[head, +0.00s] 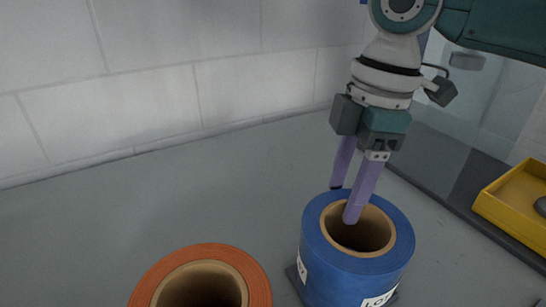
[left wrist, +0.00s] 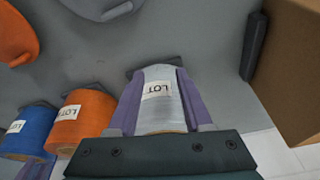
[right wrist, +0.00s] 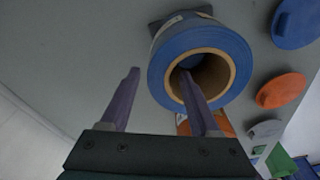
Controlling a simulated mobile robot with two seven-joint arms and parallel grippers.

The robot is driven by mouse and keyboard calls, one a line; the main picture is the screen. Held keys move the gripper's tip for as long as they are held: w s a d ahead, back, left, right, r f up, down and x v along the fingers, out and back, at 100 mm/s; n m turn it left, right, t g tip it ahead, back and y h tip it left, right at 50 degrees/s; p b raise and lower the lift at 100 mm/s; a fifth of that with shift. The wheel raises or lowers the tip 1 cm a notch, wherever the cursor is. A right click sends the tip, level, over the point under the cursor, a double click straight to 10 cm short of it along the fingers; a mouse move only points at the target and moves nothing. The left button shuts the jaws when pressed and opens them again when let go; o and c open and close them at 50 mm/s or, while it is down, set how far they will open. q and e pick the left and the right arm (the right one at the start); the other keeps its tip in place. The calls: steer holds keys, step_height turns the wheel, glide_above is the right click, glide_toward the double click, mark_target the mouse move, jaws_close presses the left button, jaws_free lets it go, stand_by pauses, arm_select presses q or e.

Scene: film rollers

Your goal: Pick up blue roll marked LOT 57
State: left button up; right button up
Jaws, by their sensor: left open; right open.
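A blue roll (head: 345,265) with a brown core stands upright at the lower right of the head view. One lavender finger is over or in the core opening, the other beyond the outer wall. In the right wrist view the same blue roll (right wrist: 165,75) lies between and beyond the fingers (right wrist: 160,72). My left gripper (left wrist: 160,78) is open, with its fingers on either side of a pale roll (left wrist: 160,110) labelled LOT.
An orange roll (head: 165,275) stands left of the blue one. A yellow tray (head: 510,205) is at the right.

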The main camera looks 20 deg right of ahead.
mark_target(337, 214)
steer(key=f, duration=0.5)
steer(key=shift+a+b, duration=0.25)
steer(key=shift+b, duration=0.15)
steer(key=shift+w, duration=0.1)
jaws_close()
steer(key=shift+r, duration=0.1)
stand_by(0.8)
